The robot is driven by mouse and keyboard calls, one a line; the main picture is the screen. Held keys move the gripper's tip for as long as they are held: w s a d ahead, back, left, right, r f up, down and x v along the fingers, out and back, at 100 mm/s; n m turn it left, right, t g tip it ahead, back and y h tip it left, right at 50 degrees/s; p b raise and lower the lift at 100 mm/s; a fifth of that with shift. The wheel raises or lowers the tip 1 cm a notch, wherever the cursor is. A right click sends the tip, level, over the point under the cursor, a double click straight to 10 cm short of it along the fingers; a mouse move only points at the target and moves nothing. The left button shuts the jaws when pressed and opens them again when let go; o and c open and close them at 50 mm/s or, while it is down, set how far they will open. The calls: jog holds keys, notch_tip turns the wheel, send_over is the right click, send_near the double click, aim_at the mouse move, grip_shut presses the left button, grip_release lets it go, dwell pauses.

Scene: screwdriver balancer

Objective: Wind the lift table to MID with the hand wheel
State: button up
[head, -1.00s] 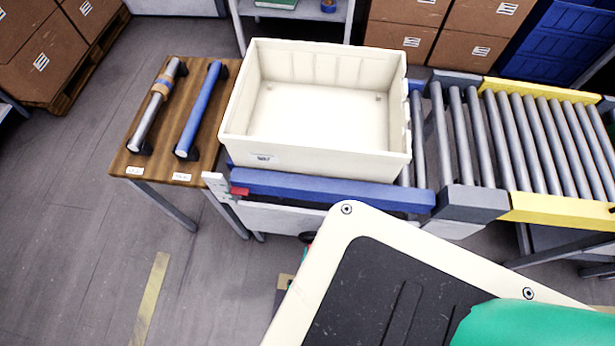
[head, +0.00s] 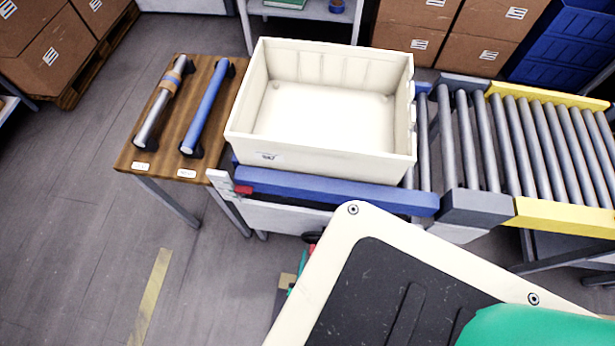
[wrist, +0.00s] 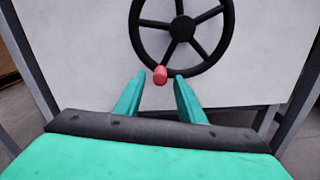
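The black spoked hand wheel (wrist: 181,28) fills the top middle of the wrist view, on a pale panel. Its red knob (wrist: 160,75) sits at the wheel's lower left rim, between and just beyond my fingertips. My gripper (wrist: 157,82) is open, with a green finger on either side of the knob; I cannot tell whether either touches it. In the head view the lift table (head: 330,193) has a blue edge and carries a cream tote. A red pointer (head: 243,189) shows at its left front corner, by a pale scale. My arm hides most of the wheel there.
The cream tote (head: 322,167) stands on the lift table. A roller conveyor (head: 535,150) with yellow rails adjoins on the right. A wooden side table (head: 146,118) on the left holds two bars. Floor at the lower left is clear.

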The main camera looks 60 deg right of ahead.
jog(key=v, duration=0.9)
jog(key=shift+a, duration=0.15)
jog(key=shift+r, duration=0.1)
